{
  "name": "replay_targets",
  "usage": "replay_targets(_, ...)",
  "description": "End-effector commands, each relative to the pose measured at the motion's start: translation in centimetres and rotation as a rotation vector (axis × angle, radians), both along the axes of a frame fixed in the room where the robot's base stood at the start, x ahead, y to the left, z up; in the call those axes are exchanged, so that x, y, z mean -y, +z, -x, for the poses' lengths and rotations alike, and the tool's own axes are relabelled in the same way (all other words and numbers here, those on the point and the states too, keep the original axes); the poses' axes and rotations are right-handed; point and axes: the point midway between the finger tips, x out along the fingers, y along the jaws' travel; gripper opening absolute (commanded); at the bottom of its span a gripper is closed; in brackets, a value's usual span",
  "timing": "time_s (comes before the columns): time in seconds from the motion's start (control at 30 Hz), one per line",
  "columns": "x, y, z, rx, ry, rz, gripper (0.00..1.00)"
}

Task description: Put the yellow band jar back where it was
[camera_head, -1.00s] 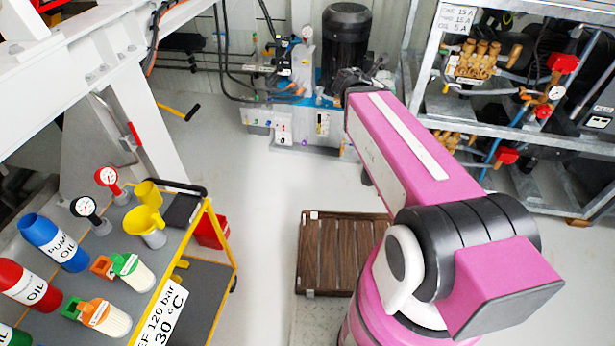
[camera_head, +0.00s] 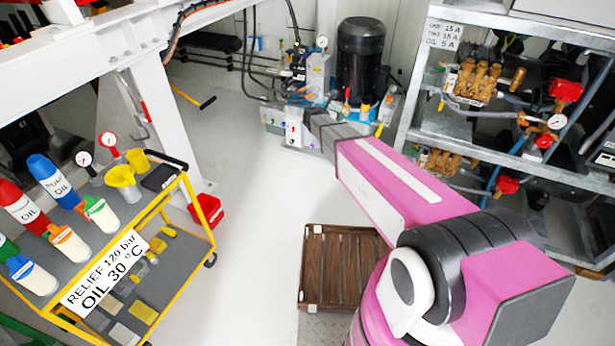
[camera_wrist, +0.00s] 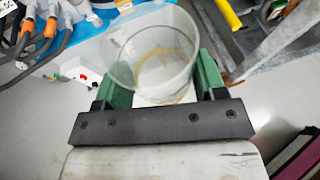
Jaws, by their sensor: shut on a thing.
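My gripper (camera_wrist: 163,78) shows in the wrist view with its two green fingers on either side of a clear, round, open-topped jar (camera_wrist: 165,60). The fingers are shut on it. A thin yellowish ring shows in the lower part of the jar. The jar is tilted in the picture and hangs above the pale floor, near the pump unit's edge. In the head view my arm reaches toward the pump unit (camera_head: 292,130) with the black motor (camera_head: 360,60); I cannot make out the jar or fingers there.
Hoses with orange ends (camera_wrist: 45,30) lie close at the upper left of the wrist view. A yellow cart (camera_head: 205,210) with bottles and gauges stands left in the head view. A metal rack (camera_head: 425,120) stands right, a brown slatted crate (camera_head: 335,270) below. Pale floor lies between.

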Motion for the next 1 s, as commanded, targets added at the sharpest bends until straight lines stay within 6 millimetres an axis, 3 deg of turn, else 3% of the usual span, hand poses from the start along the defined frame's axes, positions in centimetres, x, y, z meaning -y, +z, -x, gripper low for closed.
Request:
replay_targets(0.03,-1.9,-2.7,-2.4,-0.004,0.029,0.002,0.32)
replay_targets(0.1,-3.8,-5.7,-4.1,-0.004,0.066,0.002,0.32)
replay_targets(0.4,-11.9,-19.3,-9.9,-0.003,0.226,0.002,0.32)
replay_targets(0.6,-16.9,-29.0,-12.2,-0.003,0.326,0.001,0.32)
replay_targets(0.8,-21.0,-37.6,-13.2,-0.003,0.41,0.001,0.32)
replay_targets(0.9,-22.3,-40.6,-13.2,-0.002,0.44,0.001,0.32)
replay_targets(1.0,-23.1,-42.3,-13.2,0.0,0.458,0.001,0.32)
